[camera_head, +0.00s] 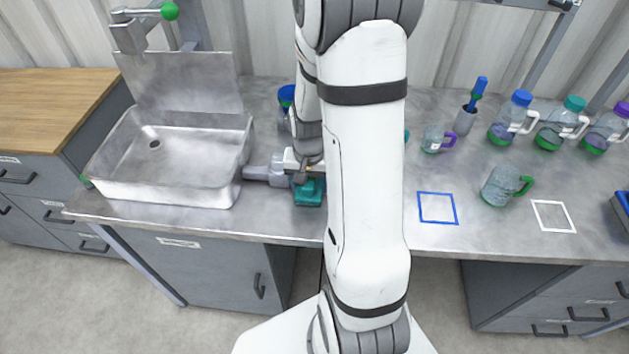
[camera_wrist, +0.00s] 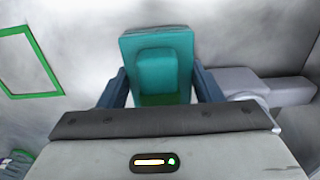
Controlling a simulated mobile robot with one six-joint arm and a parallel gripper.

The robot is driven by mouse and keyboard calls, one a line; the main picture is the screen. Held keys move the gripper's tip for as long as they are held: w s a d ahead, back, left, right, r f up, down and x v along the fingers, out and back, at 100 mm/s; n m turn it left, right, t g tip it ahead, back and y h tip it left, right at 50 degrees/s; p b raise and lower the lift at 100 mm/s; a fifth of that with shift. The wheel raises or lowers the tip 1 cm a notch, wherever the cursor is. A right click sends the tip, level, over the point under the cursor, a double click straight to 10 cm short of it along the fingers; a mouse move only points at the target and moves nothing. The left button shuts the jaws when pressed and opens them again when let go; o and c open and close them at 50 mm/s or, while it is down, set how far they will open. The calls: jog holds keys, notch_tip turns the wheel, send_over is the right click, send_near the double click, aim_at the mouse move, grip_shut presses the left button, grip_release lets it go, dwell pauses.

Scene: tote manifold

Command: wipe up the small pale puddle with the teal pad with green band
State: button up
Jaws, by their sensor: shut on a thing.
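The teal pad (camera_head: 309,193) is at the front part of the grey counter, right of the sink. It also shows in the wrist view (camera_wrist: 158,48), with a raised teal block and a dark green band low on it. My gripper (camera_head: 308,178) is shut on the pad's raised block, with one dark finger on each side in the wrist view (camera_wrist: 160,88). The pad appears low at the counter; I cannot tell whether it touches. I cannot make out the small pale puddle in either view; my arm hides part of the counter.
The steel sink (camera_head: 165,195) stands at left. A grey blocky thing (camera_head: 264,172) lies between sink and gripper. A green outline (camera_wrist: 59,75) is on the counter. Right of my arm are a blue outline (camera_head: 437,222), a mug (camera_head: 497,186), a white outline (camera_head: 553,230) and several bottles.

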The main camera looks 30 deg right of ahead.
jog(key=shift+w+a, duration=0.45)
jog(key=shift+a, duration=0.15)
jog(key=shift+w+r, duration=0.1)
jog(key=shift+w, duration=0.05)
jog(key=shift+r, duration=0.1)
jog(key=shift+s+d+f+b, duration=0.15)
jog(key=shift+s+d+b, duration=0.1)
jog(key=shift+s+d, duration=0.25)
jog(key=shift+s+d+f+b, duration=0.2)
jog(key=shift+s+d, duration=0.2)
jog(key=shift+d, duration=0.2)
jog(key=shift+r+p, duration=2.15)
jog(key=shift+r, duration=0.85)
